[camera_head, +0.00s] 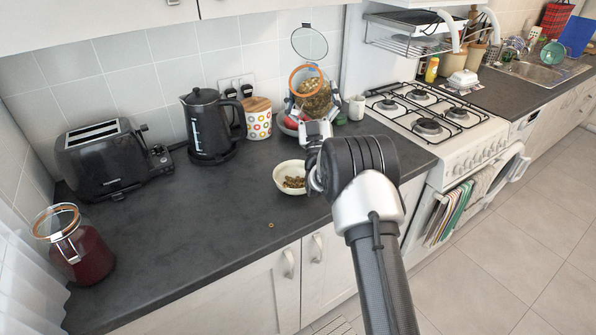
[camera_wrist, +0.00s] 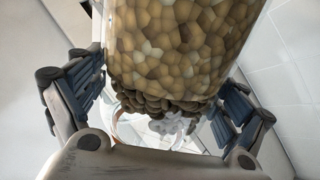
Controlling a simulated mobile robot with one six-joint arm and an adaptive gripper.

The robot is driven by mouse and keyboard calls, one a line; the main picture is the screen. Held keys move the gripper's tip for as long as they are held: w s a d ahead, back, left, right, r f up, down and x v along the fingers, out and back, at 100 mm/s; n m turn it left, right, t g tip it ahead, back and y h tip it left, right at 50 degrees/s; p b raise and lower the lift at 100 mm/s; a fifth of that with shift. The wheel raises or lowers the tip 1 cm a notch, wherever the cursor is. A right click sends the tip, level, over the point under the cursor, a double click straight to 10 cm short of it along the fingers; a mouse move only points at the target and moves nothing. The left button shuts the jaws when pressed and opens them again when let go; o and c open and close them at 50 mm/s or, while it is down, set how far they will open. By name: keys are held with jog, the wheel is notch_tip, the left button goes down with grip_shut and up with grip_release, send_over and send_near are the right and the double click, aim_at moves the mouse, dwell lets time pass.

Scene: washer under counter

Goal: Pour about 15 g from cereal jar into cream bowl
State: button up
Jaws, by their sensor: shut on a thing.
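The cereal jar (camera_head: 316,103) is clear glass with an orange-rimmed mouth and its round glass lid swung open above. My gripper (camera_head: 309,112) is shut around the jar and holds it above the counter, tilted. In the wrist view the jar (camera_wrist: 178,45) fills the top between the two finger pads, with brown cereal packed against the glass and loose pieces near the mouth. The cream bowl (camera_head: 279,181) stands on the counter in front of and below the jar, with some brown cereal in it. My wrist hides part of the bowl's right side.
One small piece (camera_head: 271,225) lies on the counter near the front edge. A dotted canister (camera_head: 258,120), black kettle (camera_head: 210,128) and toaster (camera_head: 103,160) stand behind and left. A jar with dark red contents (camera_head: 82,255) is far left. The gas hob (camera_head: 430,115) is right. The middle-left counter is clear.

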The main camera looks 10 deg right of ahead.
jog(key=shift+r, duration=0.5)
jog(key=shift+w, duration=0.1)
jog(key=shift+s+a+r+n, duration=0.15)
jog(key=shift+s+r+n, duration=0.05)
jog(key=shift+n, duration=0.1)
jog(key=shift+w+d+t, duration=0.1)
jog(key=shift+d+t, duration=0.1)
jog(key=shift+t, duration=0.1)
jog(key=shift+a+r+y, duration=0.15)
jog(key=shift+r+y, duration=0.05)
jog(key=shift+y, duration=0.2)
jog(key=shift+n, duration=0.3)
